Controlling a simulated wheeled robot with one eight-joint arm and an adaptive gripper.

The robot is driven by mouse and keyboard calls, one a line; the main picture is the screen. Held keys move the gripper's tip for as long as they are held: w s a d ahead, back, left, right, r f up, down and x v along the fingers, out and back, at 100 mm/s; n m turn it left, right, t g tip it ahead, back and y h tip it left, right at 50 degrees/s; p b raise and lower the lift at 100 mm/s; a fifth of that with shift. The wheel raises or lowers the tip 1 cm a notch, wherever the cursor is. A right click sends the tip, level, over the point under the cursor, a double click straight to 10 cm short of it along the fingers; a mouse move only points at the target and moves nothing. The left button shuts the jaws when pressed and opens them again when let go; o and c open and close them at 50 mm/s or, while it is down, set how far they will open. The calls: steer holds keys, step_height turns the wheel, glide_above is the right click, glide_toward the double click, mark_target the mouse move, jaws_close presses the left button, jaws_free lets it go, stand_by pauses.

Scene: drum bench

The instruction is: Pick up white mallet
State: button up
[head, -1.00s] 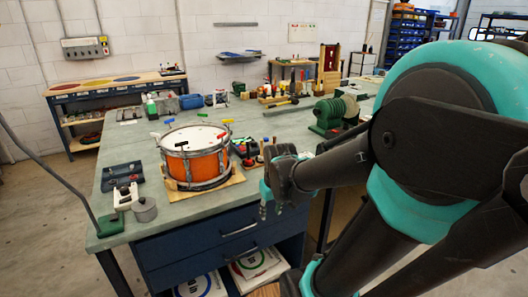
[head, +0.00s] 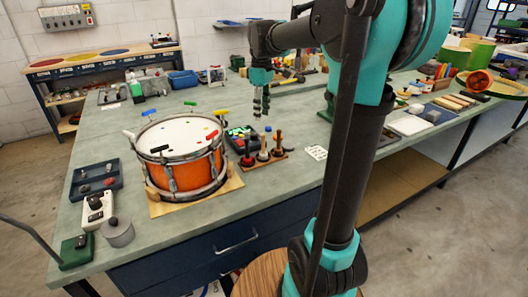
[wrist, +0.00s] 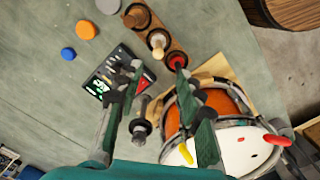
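The white mallet, pale-headed, stands in the middle of a wooden holder (head: 270,160) right of the drum. I see its cream head (head: 264,142) between a red and a brown one, and in the wrist view (wrist: 158,40) too. My gripper (head: 261,112) points down over the bench, above and apart from the holder. In the wrist view my gripper (wrist: 157,68) has its fingers spread, with nothing held between them. The white mallet appears just past the gap between the fingertips, the red head (wrist: 177,61) by the right fingertip.
An orange drum (head: 185,170) with coloured sticks on its white skin stands left of the holder. A small box with a lit screen (head: 240,134) lies next to the holder. A round wooden stool top (head: 258,277) is in front of the bench. Bench space right of the holder is mostly clear.

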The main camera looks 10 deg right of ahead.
mark_target(263, 153)
step_height(263, 153, down, 14)
steer(key=shift+w+d+r, duration=0.1)
stand_by(0.5)
steer(key=shift+c, duration=0.6)
jaws_close()
